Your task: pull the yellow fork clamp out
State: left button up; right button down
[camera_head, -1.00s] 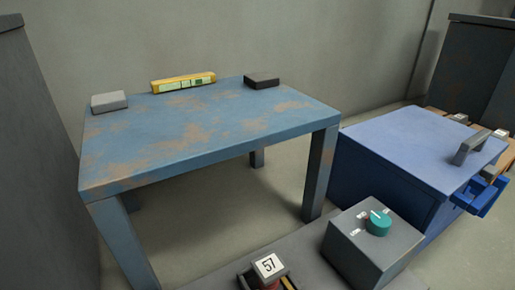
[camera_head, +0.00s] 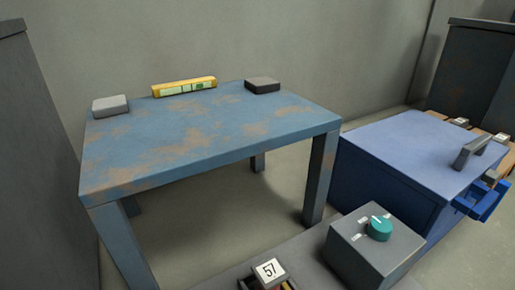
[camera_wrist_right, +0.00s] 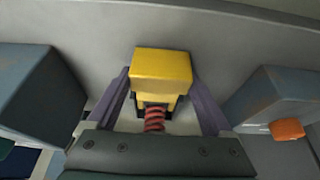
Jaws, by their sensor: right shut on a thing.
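The yellow fork clamp (camera_wrist_right: 162,64) shows in the right wrist view as a yellow block above a red coil spring (camera_wrist_right: 154,117). My right gripper (camera_wrist_right: 160,76) is shut on it, one purple finger on each side. Its lower part is partly hidden by the gripper's dark body. I cannot tell how far it sits in its seat. Neither gripper shows in the head view.
A worn blue table (camera_head: 215,140) bears a grey block (camera_head: 110,105), a yellow-green bar (camera_head: 184,87) and a black block (camera_head: 262,85). A blue chest (camera_head: 400,150) with a grey handle (camera_head: 472,149) stands right, behind a knob box (camera_head: 372,245). A "57" plate (camera_head: 270,269) is in front.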

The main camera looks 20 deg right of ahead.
jog(key=shift+s+r+p, duration=0.1)
jog(key=shift+s+p, duration=0.2)
jog(key=shift+s, duration=0.05)
jog(key=s+p, duration=0.2)
jog(key=s, duration=0.1)
jog(key=shift+s+d, duration=0.15)
jog(key=shift+s, duration=0.45)
jog(key=shift+w, duration=0.1)
